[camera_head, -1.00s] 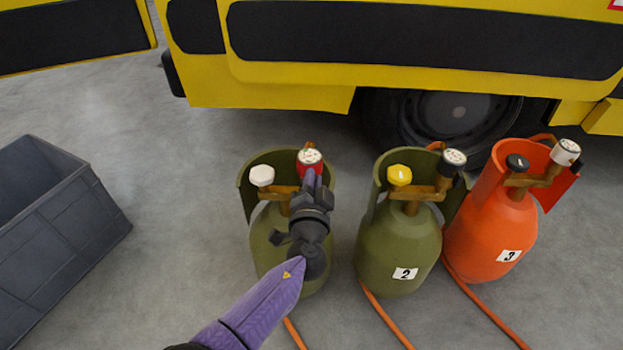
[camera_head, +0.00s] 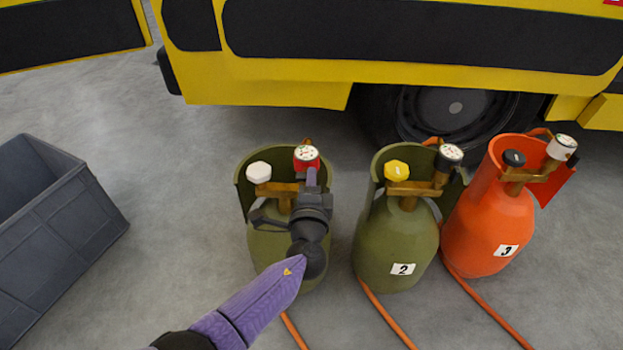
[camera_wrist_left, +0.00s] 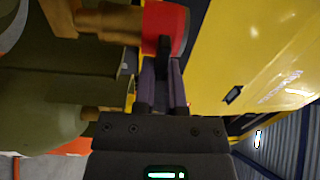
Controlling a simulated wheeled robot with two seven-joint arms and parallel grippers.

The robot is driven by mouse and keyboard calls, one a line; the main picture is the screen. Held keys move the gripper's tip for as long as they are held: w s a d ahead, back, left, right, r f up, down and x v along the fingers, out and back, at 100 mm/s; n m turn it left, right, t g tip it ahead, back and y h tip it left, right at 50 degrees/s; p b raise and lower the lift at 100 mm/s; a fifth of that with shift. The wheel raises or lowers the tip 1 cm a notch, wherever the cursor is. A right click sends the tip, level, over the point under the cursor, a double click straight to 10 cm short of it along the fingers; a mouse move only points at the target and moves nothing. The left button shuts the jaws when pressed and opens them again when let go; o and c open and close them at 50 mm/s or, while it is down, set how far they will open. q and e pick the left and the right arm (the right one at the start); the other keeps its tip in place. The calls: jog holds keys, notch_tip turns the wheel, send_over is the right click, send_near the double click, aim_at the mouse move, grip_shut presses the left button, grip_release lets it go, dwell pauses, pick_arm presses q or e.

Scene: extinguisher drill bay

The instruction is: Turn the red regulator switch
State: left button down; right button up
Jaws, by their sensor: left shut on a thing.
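The red regulator (camera_head: 306,160) with a white-faced gauge on top sits on the left green cylinder (camera_head: 268,245). It also shows as a red body in the left wrist view (camera_wrist_left: 172,25). My left gripper (camera_head: 311,178) reaches up to its near side. In the left wrist view the purple fingers (camera_wrist_left: 163,78) are close together at a small black piece (camera_wrist_left: 164,48) in front of the red body, and they are shut on the regulator's switch. The arm and wrist hide much of the cylinder's front. My right gripper is not in view.
A white knob (camera_head: 259,172) stands left of the regulator, inside the cylinder's collar. Green cylinder 2 (camera_head: 385,245) and orange cylinder 3 (camera_head: 485,235) stand to the right. A grey crate (camera_head: 70,225) is at the left. A yellow vehicle (camera_head: 290,90) is behind. Orange hoses cross the floor.

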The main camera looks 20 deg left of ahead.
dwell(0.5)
pick_arm(q)
jog(key=c, duration=0.7)
grip_release()
